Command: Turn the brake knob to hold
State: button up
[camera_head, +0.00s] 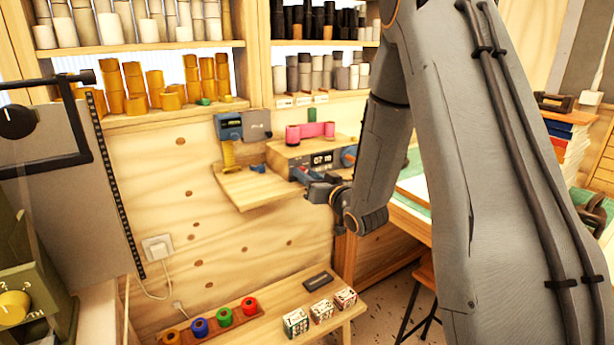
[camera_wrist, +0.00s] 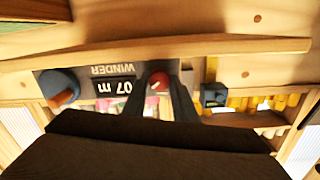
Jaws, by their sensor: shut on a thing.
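The winder (camera_head: 322,160) is a dark-fronted unit with a display on the wooden bench by the wall. Its front panel (camera_wrist: 112,71) appears upside down in the wrist view, with the word WINDER and a display reading 07 m. A small round red knob (camera_wrist: 159,80) with a pale mark sits on this panel. My gripper (camera_head: 299,174) reaches the winder front from the right. In the wrist view my gripper (camera_wrist: 160,88) has its two dark fingers on either side of the red knob, shut on it. The knob is hidden in the head view; its hold label cannot be read.
A small blue device (camera_head: 229,127) hangs on the wall to the left. Below, a low bench holds colored spools (camera_head: 224,317) and small boxes (camera_head: 296,321).

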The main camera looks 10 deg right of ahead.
jog(key=shift+m, duration=0.8)
jog(key=o, duration=1)
jog(key=shift+o, duration=0.2)
jog(key=shift+s+d, duration=0.1)
jog(key=b+v, duration=0.2)
jog(key=v, duration=0.5)
jog(key=shift+s, duration=0.3)
jog(key=shift+f, duration=0.1)
